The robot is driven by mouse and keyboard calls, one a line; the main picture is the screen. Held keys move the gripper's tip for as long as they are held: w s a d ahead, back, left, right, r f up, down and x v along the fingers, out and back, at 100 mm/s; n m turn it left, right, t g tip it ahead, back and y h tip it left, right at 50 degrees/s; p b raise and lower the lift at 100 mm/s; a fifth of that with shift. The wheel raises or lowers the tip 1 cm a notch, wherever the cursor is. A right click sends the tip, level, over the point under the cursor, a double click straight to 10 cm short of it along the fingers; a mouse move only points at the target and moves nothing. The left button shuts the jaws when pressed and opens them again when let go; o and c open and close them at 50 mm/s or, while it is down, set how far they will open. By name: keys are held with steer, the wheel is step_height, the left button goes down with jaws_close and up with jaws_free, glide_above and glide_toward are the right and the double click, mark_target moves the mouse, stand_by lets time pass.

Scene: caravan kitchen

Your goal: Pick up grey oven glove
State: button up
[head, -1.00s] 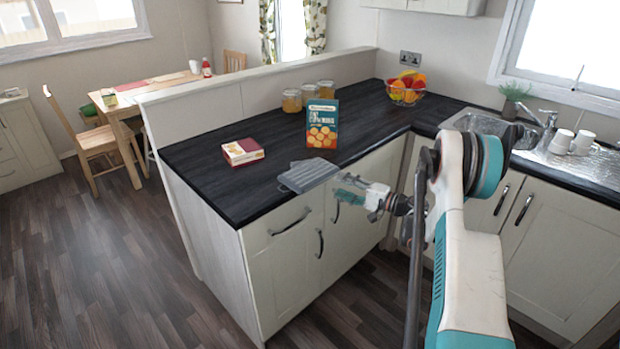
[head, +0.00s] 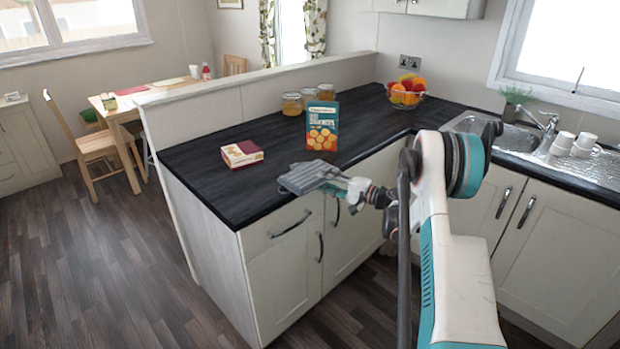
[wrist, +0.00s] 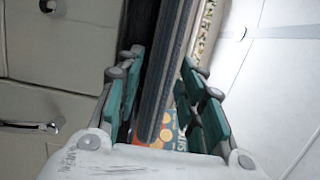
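The grey oven glove (head: 302,179) lies at the front edge of the dark counter, partly jutting over the edge. My gripper (head: 332,186) is at its near right end, and its fingers overlap the glove in the head view. In the wrist view the glove (wrist: 167,72) appears as a long grey strip, seen nearly edge-on, running between the teal fingers of my gripper (wrist: 158,90). The fingers stand apart on either side of it, and I see no clear grip on it.
The dark counter (head: 215,180) holds a teal-and-orange box (head: 322,127) just behind the glove and a small red-and-cream box (head: 242,153) to its left. Jars (head: 292,104) and a fruit bowl (head: 405,92) stand farther back. Cupboard fronts with handles lie below the counter edge.

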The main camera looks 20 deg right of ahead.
jaws_close()
steer(key=shift+r, duration=0.1)
